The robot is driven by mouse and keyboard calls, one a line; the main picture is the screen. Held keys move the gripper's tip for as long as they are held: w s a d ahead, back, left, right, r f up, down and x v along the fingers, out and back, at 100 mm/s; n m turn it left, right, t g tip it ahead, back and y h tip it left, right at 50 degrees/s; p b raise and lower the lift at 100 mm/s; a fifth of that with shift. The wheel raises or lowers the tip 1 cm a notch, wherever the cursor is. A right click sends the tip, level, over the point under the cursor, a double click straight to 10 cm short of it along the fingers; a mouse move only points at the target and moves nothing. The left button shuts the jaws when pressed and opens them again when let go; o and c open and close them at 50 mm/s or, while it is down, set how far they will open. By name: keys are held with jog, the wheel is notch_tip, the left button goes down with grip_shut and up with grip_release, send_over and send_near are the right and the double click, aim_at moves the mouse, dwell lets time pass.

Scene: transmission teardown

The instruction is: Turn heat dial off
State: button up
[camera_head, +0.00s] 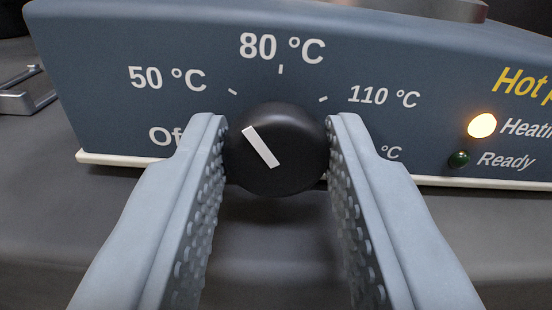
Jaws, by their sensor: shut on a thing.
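The heat dial (290,165) is a round black knob on a blue-grey control panel (100,50). Its white pointer slants to the upper left, in the direction of the 50 °C mark. The panel reads 50 °C, 80 °C and 110 °C around the dial. The "Off" label at the lower left is partly hidden by the left finger, and another °C label at the lower right is partly covered by the right finger. My gripper (277,150) is shut on the dial, with one finger on its left side and one on its right.
A lit, warm-white Heating lamp (482,125) and a dark green Ready lamp (459,159) sit on the panel at the right. A metal bracket-like part (25,100) lies at the far left. The grey surface (275,235) before the panel looks clear.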

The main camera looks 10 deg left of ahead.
jog(key=n, duration=0.4)
jog(key=shift+f+n, duration=0.15)
jog(key=shift+n, duration=0.15)
jog(key=n, duration=0.3)
jog(key=shift+n, duration=0.3)
jog(key=n, duration=0.4)
jog(key=shift+s+n, duration=0.1)
jog(key=shift+n, duration=0.2)
jog(key=n, duration=0.4)
jog(key=o, duration=0.7)
jog(key=v, duration=1.7)
jog(key=shift+s+d, duration=0.1)
jog(key=shift+s, duration=0.05)
